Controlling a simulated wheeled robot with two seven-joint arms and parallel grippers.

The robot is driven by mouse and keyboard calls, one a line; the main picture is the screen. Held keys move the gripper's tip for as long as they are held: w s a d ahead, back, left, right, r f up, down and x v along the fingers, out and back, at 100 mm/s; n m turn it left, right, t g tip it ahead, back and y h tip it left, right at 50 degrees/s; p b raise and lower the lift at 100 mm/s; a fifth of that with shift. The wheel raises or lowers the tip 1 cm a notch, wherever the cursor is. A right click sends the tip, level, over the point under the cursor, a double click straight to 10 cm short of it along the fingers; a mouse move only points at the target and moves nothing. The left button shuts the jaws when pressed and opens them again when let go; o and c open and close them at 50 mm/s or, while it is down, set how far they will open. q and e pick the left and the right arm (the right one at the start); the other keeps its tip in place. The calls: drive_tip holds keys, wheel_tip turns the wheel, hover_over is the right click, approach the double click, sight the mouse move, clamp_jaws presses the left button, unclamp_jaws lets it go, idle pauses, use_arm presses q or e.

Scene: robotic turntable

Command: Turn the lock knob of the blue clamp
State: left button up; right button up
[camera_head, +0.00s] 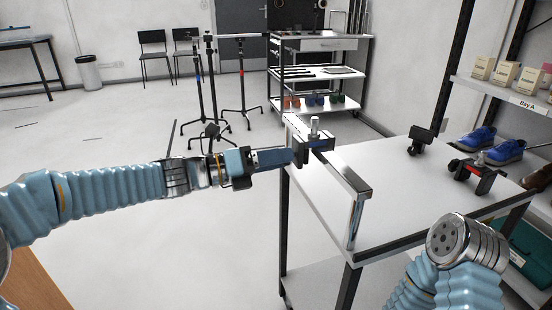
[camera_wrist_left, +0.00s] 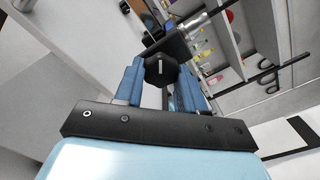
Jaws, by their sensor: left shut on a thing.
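My left gripper (camera_head: 290,156) reaches in from the left to a dark clamp (camera_head: 318,143) at the far left corner of the white table. A metal post (camera_head: 315,125) stands up from the clamp. In the left wrist view a black lobed knob (camera_wrist_left: 160,69) sits between my two blue fingers (camera_wrist_left: 167,85), which are shut on it. The knob faces the wrist camera and hides much of the clamp behind it. My right arm is at the lower right; no right gripper fingers show.
A metal rail (camera_head: 343,174) runs along the left side of the white table (camera_head: 385,200). Another clamp with a red part (camera_head: 477,174) and a small black clamp (camera_head: 420,139) are on the table's far right. Stands (camera_head: 212,90) and a shelf cart (camera_head: 318,74) are behind.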

use_arm(q)
drive_tip(key=n, duration=0.4)
drive_tip(key=shift+r+n, duration=0.1)
drive_tip(key=shift+n, duration=0.3)
idle(0.4)
drive_tip(key=o, duration=1.1)
drive_tip(key=shift+c, duration=0.2)
drive_tip(key=v, duration=1.3)
drive_tip(key=shift+s+a, duration=0.2)
drive_tip(key=shift+a, duration=0.2)
